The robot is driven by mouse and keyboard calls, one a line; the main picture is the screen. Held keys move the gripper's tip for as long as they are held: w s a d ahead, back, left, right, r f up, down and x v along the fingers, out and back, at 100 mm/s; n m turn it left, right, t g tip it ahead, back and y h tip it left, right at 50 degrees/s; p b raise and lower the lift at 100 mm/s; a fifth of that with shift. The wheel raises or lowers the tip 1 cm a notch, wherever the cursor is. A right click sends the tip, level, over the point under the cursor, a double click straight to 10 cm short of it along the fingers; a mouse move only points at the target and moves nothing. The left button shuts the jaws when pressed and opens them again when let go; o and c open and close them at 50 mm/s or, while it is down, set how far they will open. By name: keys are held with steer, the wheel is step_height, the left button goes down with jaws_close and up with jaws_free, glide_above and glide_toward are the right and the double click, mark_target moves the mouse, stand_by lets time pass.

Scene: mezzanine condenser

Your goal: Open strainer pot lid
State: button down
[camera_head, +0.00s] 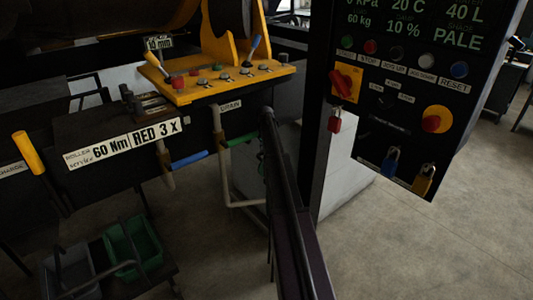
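I cannot pick out a strainer pot or its lid for certain in this view. A yellow bench plate (215,86) with several bolts and knobs stands at the upper middle, under a large dark rounded body (228,14) cut off by the top edge. Below it, pale pipes (222,165) run down beside a blue lever handle (189,159) and a green lever handle (238,140), near a label reading DRAIN (230,105). My gripper is not in view.
A dark control panel (405,95) with buttons, rotary switches and padlocks hangs at the right. A yellow-handled lever (28,152) and a cart with a green bin (133,247) stand left. The floor at lower right is clear.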

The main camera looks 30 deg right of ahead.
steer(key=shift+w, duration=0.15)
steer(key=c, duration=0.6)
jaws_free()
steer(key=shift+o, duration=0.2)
